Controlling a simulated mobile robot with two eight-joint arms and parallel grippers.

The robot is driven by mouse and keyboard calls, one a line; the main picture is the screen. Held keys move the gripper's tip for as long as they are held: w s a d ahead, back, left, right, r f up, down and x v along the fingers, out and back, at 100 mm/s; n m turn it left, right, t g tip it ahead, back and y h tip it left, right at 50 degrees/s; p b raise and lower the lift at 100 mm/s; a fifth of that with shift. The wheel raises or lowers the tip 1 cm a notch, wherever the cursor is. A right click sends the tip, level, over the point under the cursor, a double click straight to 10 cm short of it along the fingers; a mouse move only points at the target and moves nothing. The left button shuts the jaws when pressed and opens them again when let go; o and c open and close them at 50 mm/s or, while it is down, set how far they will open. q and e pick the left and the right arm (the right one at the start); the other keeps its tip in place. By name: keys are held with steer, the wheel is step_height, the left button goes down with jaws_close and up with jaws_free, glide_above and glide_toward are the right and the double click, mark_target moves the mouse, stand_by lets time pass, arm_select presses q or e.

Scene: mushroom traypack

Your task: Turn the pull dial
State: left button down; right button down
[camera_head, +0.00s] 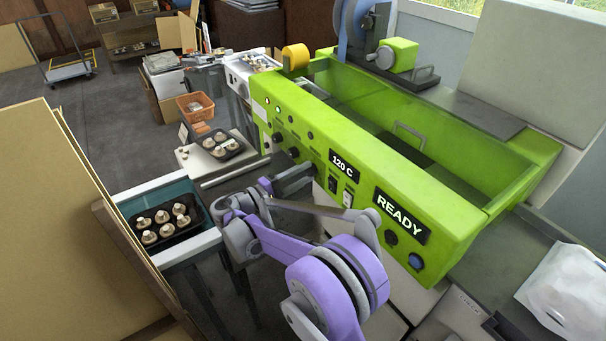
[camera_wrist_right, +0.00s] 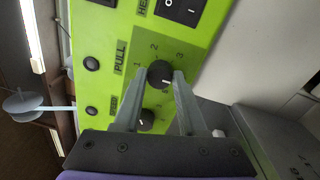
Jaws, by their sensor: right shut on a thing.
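The pull dial (camera_wrist_right: 160,73) is a round black knob beside the printed word PULL and a number scale on the green panel, in the right wrist view. My right gripper (camera_wrist_right: 163,77) has its two grey fingers on either side of the dial and is shut on it. In the head view, my right gripper (camera_head: 306,176) reaches the front of the green machine (camera_head: 390,165), and its fingers hide the dial there. My left gripper is not in view.
Another black knob (camera_wrist_right: 146,119) sits close to the pull dial, and a black switch (camera_wrist_right: 179,10) lies beyond it. The machine's panel shows a READY sign (camera_head: 401,216) and a 120 C sign (camera_head: 343,164). A tray of mushrooms (camera_head: 145,215) stands at left.

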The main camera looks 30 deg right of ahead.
stand_by(0.4)
steer(key=shift+c, duration=2.4)
jaws_free()
steer(key=s+a, duration=0.1)
steer(key=a, duration=0.9)
steer(key=shift+a+f, duration=0.3)
steer(key=shift+a, duration=0.1)
steer(key=shift+s, duration=0.1)
